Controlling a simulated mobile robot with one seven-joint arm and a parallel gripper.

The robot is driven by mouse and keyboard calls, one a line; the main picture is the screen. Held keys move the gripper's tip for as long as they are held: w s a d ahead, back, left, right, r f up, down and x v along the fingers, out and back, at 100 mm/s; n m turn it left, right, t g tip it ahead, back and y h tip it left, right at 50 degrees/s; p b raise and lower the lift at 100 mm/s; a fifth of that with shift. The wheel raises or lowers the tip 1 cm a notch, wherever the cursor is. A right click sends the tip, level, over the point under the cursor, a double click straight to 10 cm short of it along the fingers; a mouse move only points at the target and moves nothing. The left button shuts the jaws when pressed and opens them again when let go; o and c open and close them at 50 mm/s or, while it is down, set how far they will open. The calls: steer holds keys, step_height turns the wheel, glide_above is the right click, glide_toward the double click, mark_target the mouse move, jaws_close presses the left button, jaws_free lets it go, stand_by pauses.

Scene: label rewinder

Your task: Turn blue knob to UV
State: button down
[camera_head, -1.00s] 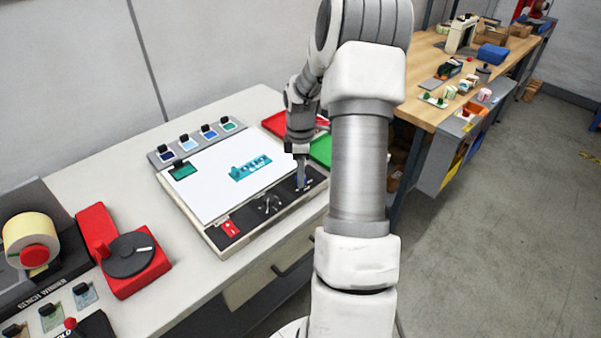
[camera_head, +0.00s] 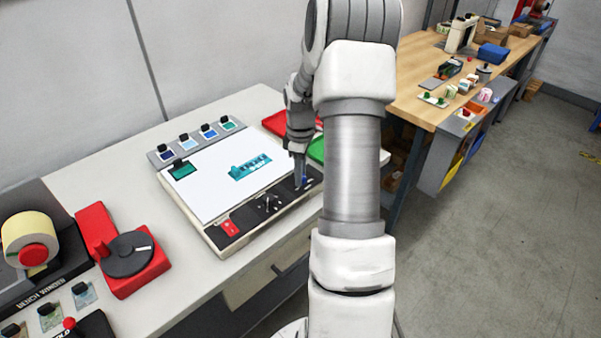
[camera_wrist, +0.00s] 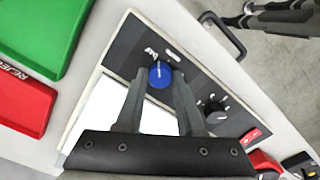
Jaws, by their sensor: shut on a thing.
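The blue knob (camera_wrist: 160,74) sits on the dark control strip of the light panel (camera_head: 206,238), with a pale pointer line on its face. In the wrist view it lies between the fingertips of my gripper (camera_wrist: 157,82), which is shut on it. White marks are printed beside the knob, too small to read surely. In the head view my gripper (camera_head: 300,176) reaches down to the right end of the strip, and only a sliver of blue shows there.
A black knob (camera_wrist: 215,112) and a red switch (camera_head: 230,227) share the strip. A green tray (camera_head: 317,150) and a red tray (camera_head: 275,123) lie behind my arm. A red device with a dark dial (camera_head: 128,254) stands to the left.

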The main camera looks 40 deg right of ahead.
steer(key=m, duration=0.5)
steer(key=shift+m+b, duration=0.3)
steer(key=shift+b, duration=0.1)
steer(key=m, duration=0.5)
steer(key=shift+b, duration=0.3)
steer(key=m, duration=0.5)
steer(key=shift+m, duration=2.5)
steer(key=c, duration=0.5)
jaws_free()
step_height(320, 180, up, 18)
steer(key=shift+f+p, duration=0.25)
steer(key=shift+p, duration=0.4)
